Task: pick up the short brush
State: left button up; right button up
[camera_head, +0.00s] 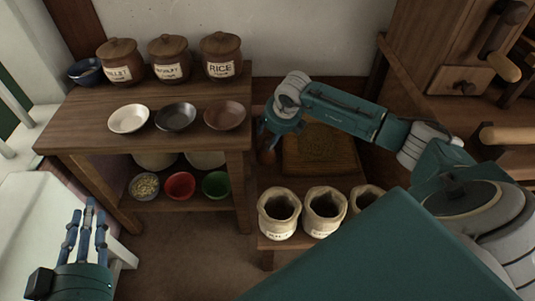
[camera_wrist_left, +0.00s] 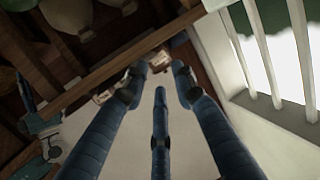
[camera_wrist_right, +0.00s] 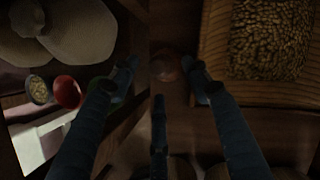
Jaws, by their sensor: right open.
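I cannot make out the short brush for certain in any view. A dim reddish-brown round shape (camera_wrist_right: 168,70), too dark to name, lies between the fingertips of my right gripper (camera_wrist_right: 163,82) in the right wrist view. In the head view my right gripper (camera_head: 268,142) points down in the gap between the shelf table and a wooden tray (camera_head: 335,182); it is open and its fingers are partly hidden. My left gripper (camera_head: 84,222) is at the lower left over the white bench, open and empty; the left wrist view shows its fingers (camera_wrist_left: 157,75) spread.
The shelf table (camera_head: 85,118) holds lidded jars (camera_head: 222,55) and bowls (camera_head: 175,116), with more bowls (camera_head: 180,185) on its lower shelf. Labelled sacks (camera_head: 278,213) stand in front of the tray. A wooden cabinet (camera_head: 440,45) is at right. Floor is bare at lower middle.

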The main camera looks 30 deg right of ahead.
aim_at(268, 140)
jog(key=shift+b+x, duration=0.7)
jog(key=shift+x, duration=0.15)
jog(key=shift+b+x, duration=0.65)
jog(key=shift+x, duration=0.15)
pick_arm(q)
notch_tip(268, 140, up, 15)
jog(key=s+d+t+h, duration=0.1)
jog(key=s+t+h, duration=0.1)
jog(key=t, duration=0.5)
jog(key=shift+s+d+r+t+h, duration=0.2)
jog(key=shift+s+t+h, duration=0.1)
jog(key=shift+t+h, duration=0.1)
pick_arm(e)
grip_shut()
